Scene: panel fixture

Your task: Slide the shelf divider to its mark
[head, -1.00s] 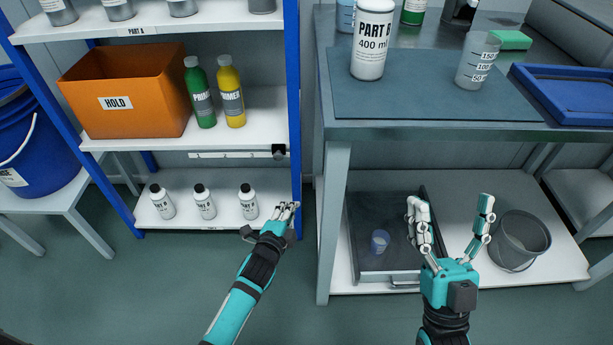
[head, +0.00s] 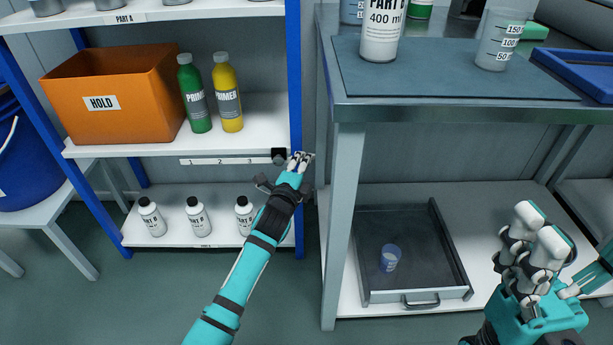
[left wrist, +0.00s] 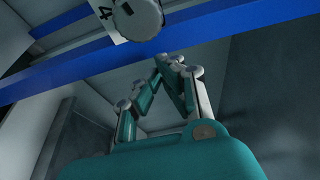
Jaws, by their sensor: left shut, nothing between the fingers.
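A white strip (head: 225,161) marked 1, 2 and 3 runs along the front under the middle shelf (head: 110,149). In the left wrist view, the shut fingertips (left wrist: 166,60) are below a blue bar, and a pale round part (left wrist: 137,16) sits beside a 4. My right gripper (head: 540,225) is at the lower right, its opening unclear.
An orange HOLD bin (head: 120,100), a green bottle (head: 194,95) and a yellow bottle (head: 227,95) stand on the middle shelf. Several white bottles (head: 198,217) stand below. The blue post (head: 295,90) and the bench leg (head: 343,215) flank a narrow gap.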

